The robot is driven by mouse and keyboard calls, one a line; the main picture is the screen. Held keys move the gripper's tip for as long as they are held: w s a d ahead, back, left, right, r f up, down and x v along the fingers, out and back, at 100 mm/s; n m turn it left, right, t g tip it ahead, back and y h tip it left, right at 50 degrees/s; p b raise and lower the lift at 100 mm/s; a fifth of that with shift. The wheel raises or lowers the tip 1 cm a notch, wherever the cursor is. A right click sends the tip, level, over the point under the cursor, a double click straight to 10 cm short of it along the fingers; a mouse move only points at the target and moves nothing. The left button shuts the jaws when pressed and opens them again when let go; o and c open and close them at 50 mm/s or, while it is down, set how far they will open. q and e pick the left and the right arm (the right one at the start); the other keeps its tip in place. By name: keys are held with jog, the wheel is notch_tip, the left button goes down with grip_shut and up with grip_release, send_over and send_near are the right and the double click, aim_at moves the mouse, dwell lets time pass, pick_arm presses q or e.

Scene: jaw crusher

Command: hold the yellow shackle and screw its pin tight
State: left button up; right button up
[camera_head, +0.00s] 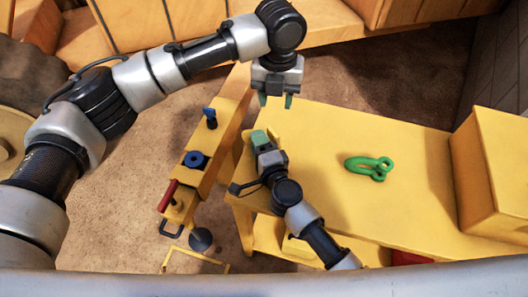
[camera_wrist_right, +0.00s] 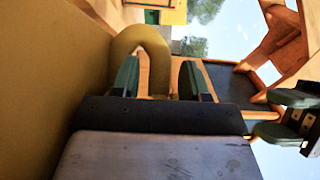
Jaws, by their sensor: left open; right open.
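A yellow, olive-toned curved bow, which looks like the yellow shackle (camera_wrist_right: 152,42), shows in the right wrist view just beyond and between my right gripper's fingers. Its lower part is hidden behind the gripper, and I cannot tell whether the fingers touch it. In the head view I cannot clearly make it out against the yellow table. The pin cannot be made out. My right gripper (camera_head: 260,139) is open, low at the table's left edge; its fingers also show in the wrist view (camera_wrist_right: 159,79). My left gripper (camera_head: 276,101) is open and empty above it, pointing down; it also shows in the wrist view (camera_wrist_right: 285,115).
A yellow box (camera_head: 492,170) stands at the table's right end. A narrow yellow beam (camera_head: 208,150) with blue and red-handled tools stands left. Brown floor lies beyond.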

jog(key=shift+w, duration=0.15)
jog(key=shift+c, duration=0.3)
grip_shut()
dwell(0.3)
jog(key=shift+o, duration=0.3)
grip_release()
